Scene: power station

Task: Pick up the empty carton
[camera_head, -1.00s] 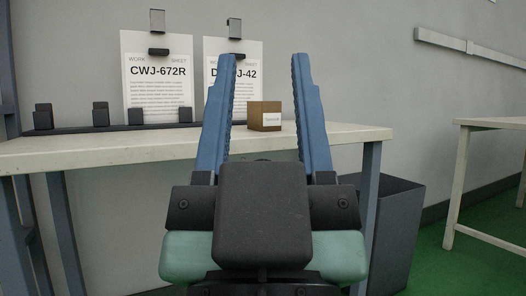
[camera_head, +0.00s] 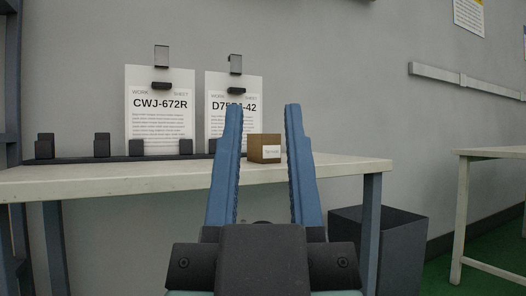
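The carton (camera_head: 264,149) is a small brown box with a white label on its front. It stands upright on the pale workbench (camera_head: 120,177), near the right part of its top. My gripper (camera_head: 264,110) is open, with two long blue fingers pointing up and away from me. I see no contact. Whether the carton is empty cannot be seen, and the label text is too small to read.
Two work sheets (camera_head: 160,112) hang on the wall behind the bench. A dark rack with several black blocks (camera_head: 101,145) lies along the bench's back left. A dark open bin (camera_head: 380,246) stands on the floor to the right. Another table (camera_head: 490,154) is at the far right.

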